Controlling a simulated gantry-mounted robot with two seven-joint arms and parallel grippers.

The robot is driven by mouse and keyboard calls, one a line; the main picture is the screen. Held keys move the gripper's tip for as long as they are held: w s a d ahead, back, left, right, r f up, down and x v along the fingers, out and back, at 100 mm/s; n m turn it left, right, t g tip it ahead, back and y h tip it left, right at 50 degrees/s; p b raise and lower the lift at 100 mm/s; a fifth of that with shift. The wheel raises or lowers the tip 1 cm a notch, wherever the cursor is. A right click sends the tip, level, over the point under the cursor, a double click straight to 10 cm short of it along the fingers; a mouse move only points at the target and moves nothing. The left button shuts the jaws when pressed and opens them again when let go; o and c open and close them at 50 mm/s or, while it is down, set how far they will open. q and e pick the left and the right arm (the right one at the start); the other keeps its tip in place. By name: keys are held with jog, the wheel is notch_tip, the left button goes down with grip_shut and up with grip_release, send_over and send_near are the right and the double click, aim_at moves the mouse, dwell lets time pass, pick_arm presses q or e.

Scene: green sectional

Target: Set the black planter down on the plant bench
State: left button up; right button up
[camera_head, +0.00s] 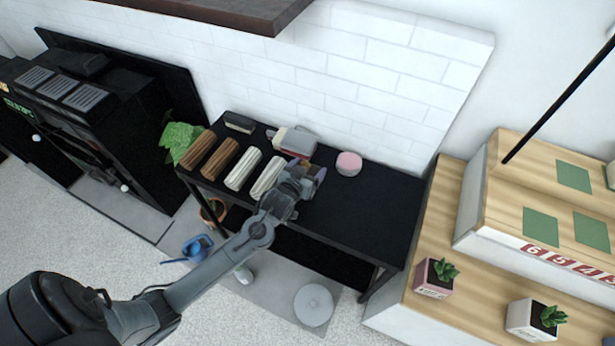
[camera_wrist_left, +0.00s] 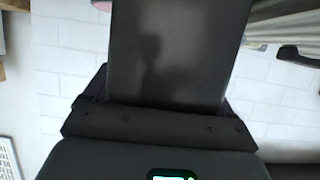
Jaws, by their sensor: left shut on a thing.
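The plant bench is a black-topped table (camera_head: 375,215) against the white brick wall in the head view. My left gripper (camera_head: 303,176) is over the middle of the bench, reaching in from the front. In the left wrist view a smooth dark planter (camera_wrist_left: 180,50) fills the space between the fingers, and the gripper is shut on it. White brick shows behind it. In the head view my gripper and wrist hide most of what is held, so its height above the bench top cannot be told. My right gripper is not in view.
Brown and cream rolls (camera_head: 242,168) lie on the bench's left. A grey-topped item (camera_head: 298,142) and a pink round item (camera_head: 348,163) are behind the gripper. The bench's right side is bare. A wooden stepped display (camera_head: 450,230) with small potted plants stands to the right.

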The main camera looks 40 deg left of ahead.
pick_arm(q)
jog(key=shift+f+b, duration=0.35)
jog(key=shift+f, duration=1.55)
jog(key=shift+f, duration=0.2)
jog(key=o, duration=1.1)
jog(key=shift+c, duration=0.2)
jog(key=shift+r, duration=0.15)
